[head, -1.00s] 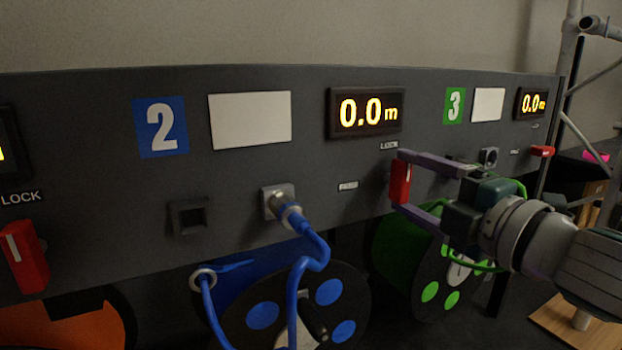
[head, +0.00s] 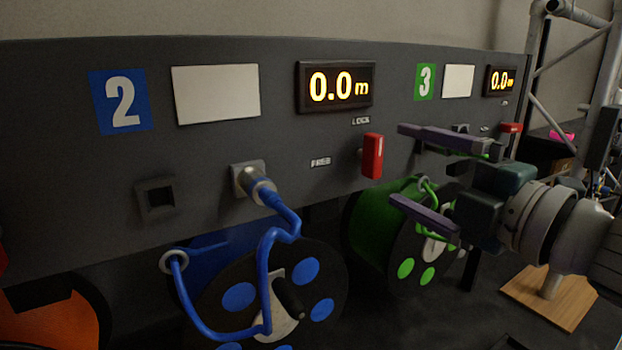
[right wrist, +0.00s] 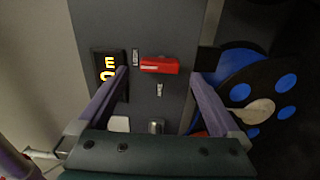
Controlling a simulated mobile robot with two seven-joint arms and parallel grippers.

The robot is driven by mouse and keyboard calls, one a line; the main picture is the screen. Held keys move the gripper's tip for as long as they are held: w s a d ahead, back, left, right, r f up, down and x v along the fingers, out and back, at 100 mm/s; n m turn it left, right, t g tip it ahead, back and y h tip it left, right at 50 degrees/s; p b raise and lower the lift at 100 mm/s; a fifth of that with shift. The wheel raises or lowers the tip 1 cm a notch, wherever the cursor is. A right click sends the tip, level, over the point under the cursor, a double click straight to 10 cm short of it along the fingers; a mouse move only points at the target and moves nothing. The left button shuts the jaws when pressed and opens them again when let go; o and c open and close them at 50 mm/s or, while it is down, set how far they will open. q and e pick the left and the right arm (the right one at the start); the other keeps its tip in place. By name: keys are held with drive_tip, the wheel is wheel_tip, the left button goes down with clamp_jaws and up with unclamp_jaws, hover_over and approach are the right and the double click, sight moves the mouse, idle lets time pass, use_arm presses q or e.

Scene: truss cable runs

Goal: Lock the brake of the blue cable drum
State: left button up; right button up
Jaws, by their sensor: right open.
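The blue cable drum (head: 238,296) hangs under the panel section marked 2 (head: 122,101), with blue cable running up to a socket. Its red brake lever (head: 372,156) stands upright on the panel, below the LOCK label (head: 360,121) and right of the FREE label (head: 320,162). My right gripper (head: 397,163) is open and empty, just right of the lever and apart from it. In the right wrist view the lever (right wrist: 160,65) shows in the gap between the two fingers, beyond the tips. My left gripper is not in view.
A green drum (head: 385,222) hangs to the right, behind my right gripper. Another red lever (head: 511,127) sits farther right, lying sideways. An orange drum (head: 50,325) is at lower left. A wooden base (head: 550,295) stands at lower right, and a metal truss (head: 570,60) rises behind.

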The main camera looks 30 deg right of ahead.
drive_tip(key=shift+s+d+b, duration=0.2)
drive_tip(key=shift+s+b, duration=0.35)
drive_tip(key=shift+s, duration=1.95)
